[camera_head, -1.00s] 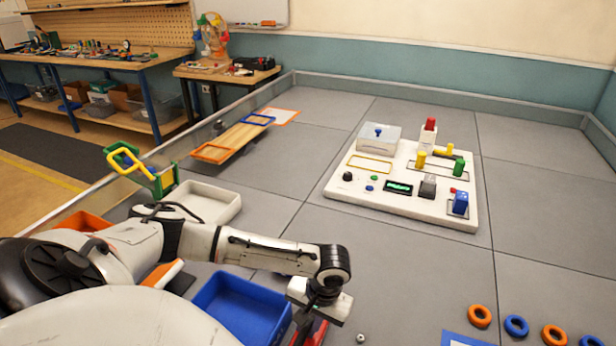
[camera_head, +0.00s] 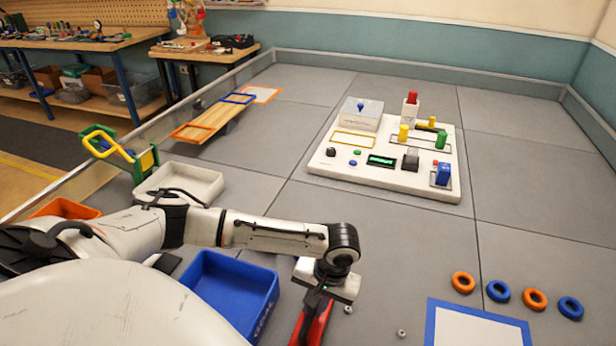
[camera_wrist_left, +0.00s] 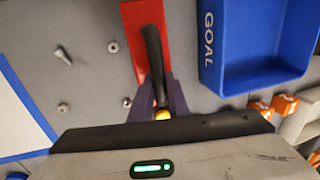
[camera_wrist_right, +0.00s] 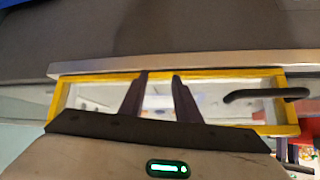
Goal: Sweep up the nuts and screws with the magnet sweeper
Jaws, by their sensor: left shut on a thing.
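My left gripper (camera_head: 322,292) is shut on the black handle of the red magnet sweeper (camera_head: 317,322). The sweeper's red body (camera_wrist_left: 133,35) and black handle (camera_wrist_left: 153,55) show in the left wrist view. It is over the grey floor, right of the blue GOAL bin (camera_head: 266,318). Nuts (camera_head: 348,309) (camera_head: 402,333) lie right of the sweeper. In the left wrist view a screw (camera_wrist_left: 62,54) and several nuts (camera_wrist_left: 113,47) (camera_wrist_left: 63,107) lie beside it. The sweeper's underside is hidden. My right gripper (camera_wrist_right: 160,75) shows only in its wrist view, fingers apart and empty.
A blue-edged white sheet (camera_head: 478,325) and orange and blue rings (camera_head: 463,282) lie at right. A white panel (camera_head: 330,178) with knobs and blocks stands farther back. A white tray (camera_head: 212,190) is behind the left arm. A yellow frame (camera_wrist_right: 290,100) shows behind the right fingers.

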